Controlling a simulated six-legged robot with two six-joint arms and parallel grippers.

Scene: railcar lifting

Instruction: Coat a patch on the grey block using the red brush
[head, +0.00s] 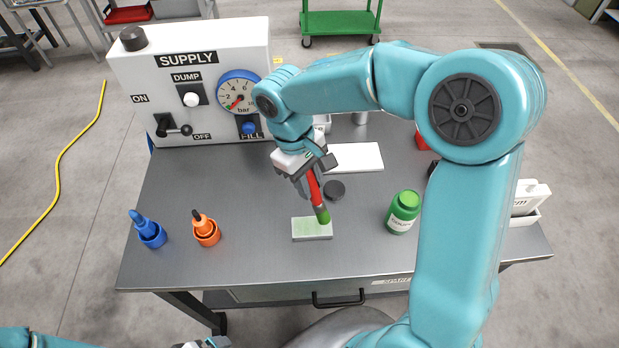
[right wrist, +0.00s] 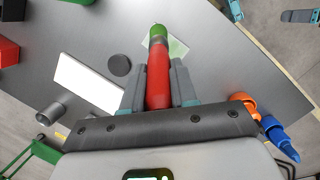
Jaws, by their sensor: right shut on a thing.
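My right gripper (head: 309,172) is shut on the red brush (head: 315,190). In the right wrist view the brush (right wrist: 158,78) lies between the two fingers and its tip is green. The brush points down, tilted, with its green tip at the far right part of the grey block (head: 312,236). Whether the tip touches the block I cannot tell. The block's top has a pale green patch; it shows partly behind the brush tip in the right wrist view (right wrist: 178,47). An open green jar (head: 403,211) stands to the right. My left gripper (head: 205,343) barely shows at the bottom edge.
A dark round lid (head: 334,190) and a white plate (head: 355,157) lie behind the block. Blue (head: 148,229) and orange (head: 205,228) holders stand at the left. The supply panel (head: 195,80) stands at the back left. The table (head: 250,262) is bare around the block.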

